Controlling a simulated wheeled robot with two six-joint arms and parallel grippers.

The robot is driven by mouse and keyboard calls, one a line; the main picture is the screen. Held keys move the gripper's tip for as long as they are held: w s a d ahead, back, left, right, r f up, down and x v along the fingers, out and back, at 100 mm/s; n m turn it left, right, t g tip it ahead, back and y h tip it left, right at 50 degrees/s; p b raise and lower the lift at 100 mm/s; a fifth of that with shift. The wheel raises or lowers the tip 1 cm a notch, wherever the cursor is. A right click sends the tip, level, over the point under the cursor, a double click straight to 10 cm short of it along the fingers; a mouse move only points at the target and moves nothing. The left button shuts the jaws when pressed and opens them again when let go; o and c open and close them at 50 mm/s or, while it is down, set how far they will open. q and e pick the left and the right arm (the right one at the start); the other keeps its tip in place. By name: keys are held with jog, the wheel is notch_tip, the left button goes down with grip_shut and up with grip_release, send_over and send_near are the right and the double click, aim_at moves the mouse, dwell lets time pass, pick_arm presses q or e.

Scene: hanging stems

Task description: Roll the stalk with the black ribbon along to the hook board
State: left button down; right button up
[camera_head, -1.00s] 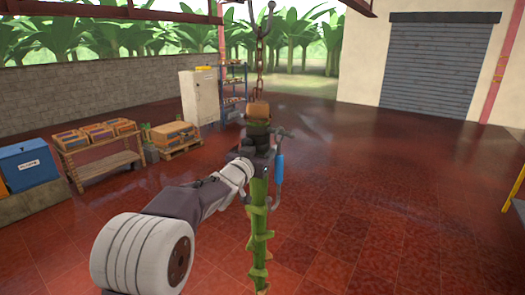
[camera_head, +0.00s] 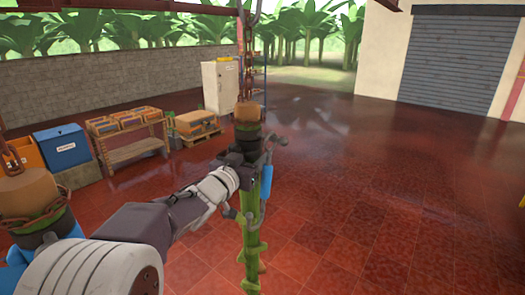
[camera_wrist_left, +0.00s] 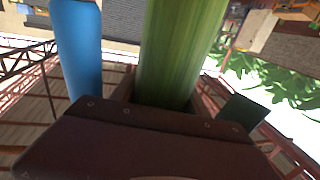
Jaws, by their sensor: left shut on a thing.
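The green stalk (camera_head: 251,225) hangs upright from a rusty chain (camera_head: 246,75), with a brown cut end on top and a black band (camera_head: 247,138) just below it. My left gripper (camera_head: 246,168) is shut on this stalk below the black band. A blue cylinder (camera_head: 266,182) sits beside the stalk. In the left wrist view the green stalk (camera_wrist_left: 180,50) rises from the jaws, with the blue cylinder (camera_wrist_left: 76,45) to its left; the fingertips are mostly hidden. My right gripper is out of view. I cannot make out a hook board.
Another hanging stalk top (camera_head: 28,196), with a dark band and blue below, is close at the lower left beside my arm. A crate rack (camera_head: 130,150), a blue bin (camera_head: 62,147) and a white cabinet (camera_head: 219,87) stand back left. The red floor to the right is open.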

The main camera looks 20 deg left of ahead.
pick_arm(q)
jog(key=shift+s+a, duration=0.25)
jog(key=shift+s, duration=0.45)
jog(key=shift+w+f, duration=0.1)
jog(key=c, duration=0.9)
grip_release()
jog(key=shift+o, duration=0.2)
